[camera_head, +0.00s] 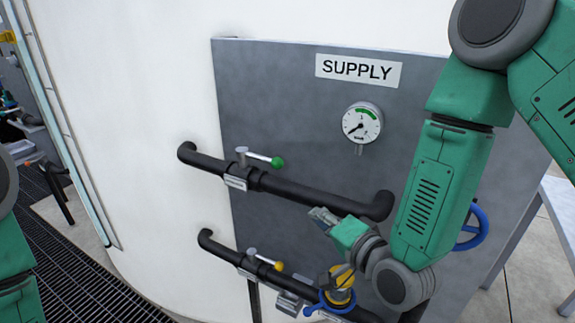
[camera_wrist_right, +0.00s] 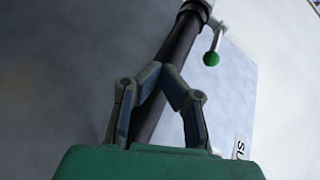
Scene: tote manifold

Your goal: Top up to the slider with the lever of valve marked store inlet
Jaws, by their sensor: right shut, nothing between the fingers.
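No marking reading store inlet is legible. An upper valve lever with a green knob (camera_head: 278,162) sits on the upper black pipe (camera_head: 320,199) of the grey panel. It also shows in the right wrist view (camera_wrist_right: 211,58). A lower lever with a yellow knob (camera_head: 278,266) sits on the lower pipe. A tall sight tube (camera_head: 66,125) runs up the white tank at left; I cannot make out a slider on it. My right gripper (camera_head: 318,214) is shut and empty, near the upper pipe, right of and below the green knob. My left gripper is out of view.
The grey panel (camera_head: 300,105) carries a SUPPLY sign (camera_head: 358,70) and a round gauge (camera_head: 362,122). A yellow-topped fitting with a blue ring (camera_head: 340,290) and a blue handwheel (camera_head: 474,228) are near my right arm. Floor grating (camera_head: 75,265) lies at left.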

